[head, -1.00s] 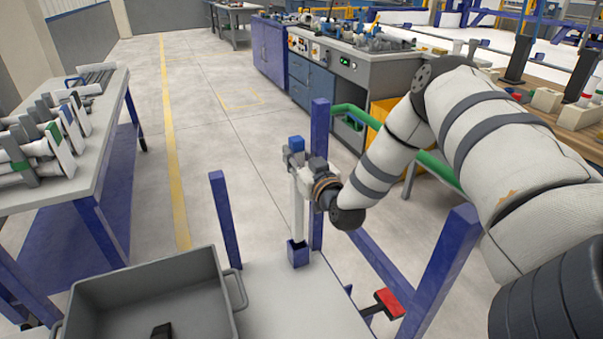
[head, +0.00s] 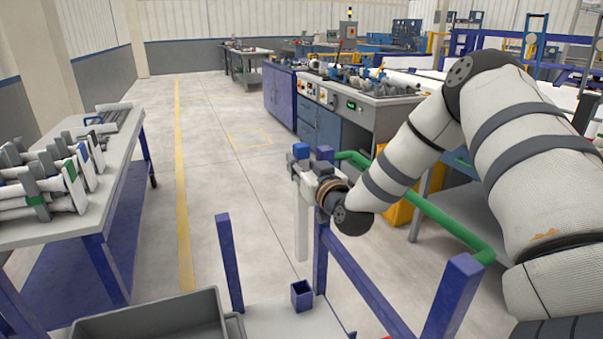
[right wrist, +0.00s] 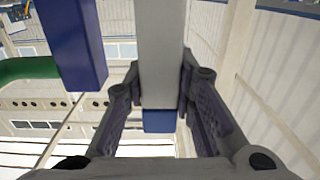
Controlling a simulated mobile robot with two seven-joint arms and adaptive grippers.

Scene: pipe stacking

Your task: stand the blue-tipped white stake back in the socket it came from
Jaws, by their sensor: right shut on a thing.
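The white stake (head: 302,218) with a blue tip (head: 301,150) hangs roughly upright in my right gripper (head: 303,172), which is shut on it just below the tip. The blue square socket (head: 302,296) is on the pale cart top. In the head view the stake's lower end shows above the socket, with a gap between them. In the right wrist view the white shaft (right wrist: 162,50) runs between the fingers of my right gripper (right wrist: 162,88), the blue tip (right wrist: 159,121) at the near end. My left gripper is not in view.
Blue posts stand at the cart's corners, one (head: 229,262) left of the socket and one (head: 320,240) close right of the stake. A grey bin (head: 150,312) sits at the front left. A table (head: 118,165) with several white pipes stands left.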

